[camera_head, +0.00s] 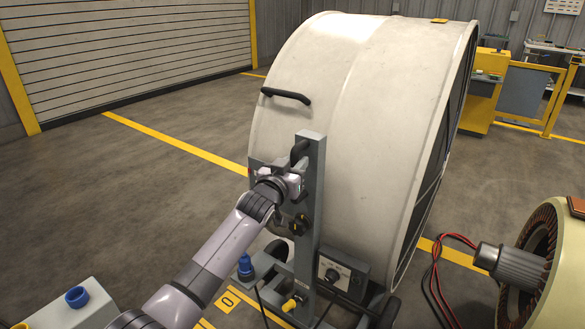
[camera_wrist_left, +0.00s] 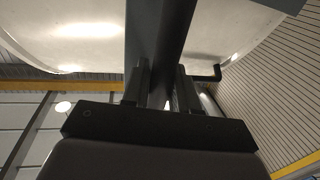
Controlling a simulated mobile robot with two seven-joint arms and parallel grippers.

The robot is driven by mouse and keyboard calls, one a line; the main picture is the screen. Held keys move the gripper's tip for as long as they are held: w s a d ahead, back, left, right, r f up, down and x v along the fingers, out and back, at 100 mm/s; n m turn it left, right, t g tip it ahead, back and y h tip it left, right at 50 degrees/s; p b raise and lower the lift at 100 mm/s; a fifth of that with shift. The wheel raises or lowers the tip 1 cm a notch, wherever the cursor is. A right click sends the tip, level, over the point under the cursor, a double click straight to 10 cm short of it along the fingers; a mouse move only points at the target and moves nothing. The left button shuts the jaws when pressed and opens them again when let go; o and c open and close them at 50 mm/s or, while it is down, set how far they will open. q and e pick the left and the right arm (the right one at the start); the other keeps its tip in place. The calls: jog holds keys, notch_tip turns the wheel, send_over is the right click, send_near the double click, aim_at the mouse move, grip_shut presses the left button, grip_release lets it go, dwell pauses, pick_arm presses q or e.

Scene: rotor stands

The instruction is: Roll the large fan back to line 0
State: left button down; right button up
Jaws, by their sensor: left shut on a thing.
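The large fan (camera_head: 370,110) is a big off-white drum on a grey wheeled stand (camera_head: 313,210), right of centre in the head view. A dark grille shows on its right side. My left gripper (camera_head: 297,181) is at the stand's upright post. In the left wrist view the left gripper (camera_wrist_left: 161,88) has its two fingers on either side of a dark bar (camera_wrist_left: 160,35), which looks like the stand's handle. The fan's pale shell (camera_wrist_left: 80,35) fills the background there. The yellow 0 marker (camera_head: 227,300) is on the floor by the stand's lower left. My right gripper is out of view.
A control box (camera_head: 343,272) and cables sit low on the stand. A cream motor-like unit (camera_head: 565,265) with red wires stands at the right. The floor (camera_head: 120,190) left of the fan is clear.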

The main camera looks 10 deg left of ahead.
pick_arm(q)
jog(key=shift+r, duration=0.3)
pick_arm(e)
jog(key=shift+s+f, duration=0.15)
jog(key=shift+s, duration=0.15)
pick_arm(q)
jog(key=c, duration=1)
grip_release()
jog(key=shift+w+d+f, duration=0.1)
jog(key=shift+w+d, duration=0.05)
jog(key=shift+w+f, duration=0.1)
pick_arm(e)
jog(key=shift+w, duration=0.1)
pick_arm(q)
jog(key=shift+s, duration=0.55)
jog(key=shift+s+a+p, duration=0.25)
jog(key=shift+s+p, duration=0.05)
jog(key=shift+s, duration=0.7)
jog(key=shift+s+a+p, duration=0.2)
jog(key=shift+s+p, duration=0.15)
jog(key=shift+s, duration=0.65)
jog(key=shift+s+a+p, duration=0.25)
jog(key=shift+s+p, duration=0.05)
jog(key=shift+s, duration=0.7)
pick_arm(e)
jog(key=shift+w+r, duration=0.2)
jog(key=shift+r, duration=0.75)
